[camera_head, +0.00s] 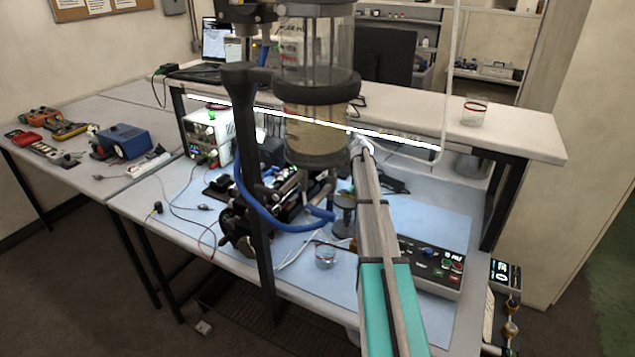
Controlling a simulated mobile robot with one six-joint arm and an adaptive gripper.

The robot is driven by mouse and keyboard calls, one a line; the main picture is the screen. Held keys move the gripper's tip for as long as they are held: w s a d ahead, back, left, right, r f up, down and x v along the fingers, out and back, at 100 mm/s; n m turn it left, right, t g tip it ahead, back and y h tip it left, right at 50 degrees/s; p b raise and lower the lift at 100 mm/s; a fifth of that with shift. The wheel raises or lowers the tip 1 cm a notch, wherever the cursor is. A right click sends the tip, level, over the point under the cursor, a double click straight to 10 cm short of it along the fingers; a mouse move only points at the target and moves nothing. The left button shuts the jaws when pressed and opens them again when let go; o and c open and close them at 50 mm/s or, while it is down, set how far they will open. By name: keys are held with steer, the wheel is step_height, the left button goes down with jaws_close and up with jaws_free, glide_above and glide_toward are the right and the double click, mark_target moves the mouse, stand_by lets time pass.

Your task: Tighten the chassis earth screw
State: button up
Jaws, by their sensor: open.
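I cannot make out the chassis earth screw; it is too small or hidden. A dark apparatus (290,190) with metal parts stands mid-bench, partly hidden by a black upright and a blue hose (245,190). Above it is a clear cylinder (318,55) with black rings and a beige lower section. A grey control box (430,265) with coloured buttons lies on the blue mat (450,222) at the right. A long grey and teal beam crosses in front of the mat and hides part of the bench. I cannot pick out my gripper's fingers anywhere.
A raised shelf (520,130) at the back holds a glass jar (474,110), a monitor and a laptop (217,40). A blue box (122,140) and several instruments sit on the left bench. A small glass (325,256) and loose leads are on the mat. The floor at the left is clear.

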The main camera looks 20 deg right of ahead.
mark_target(311, 181)
steer(key=shift+b+x, duration=2)
steer(key=shift+x, duration=1.1)
jaws_close()
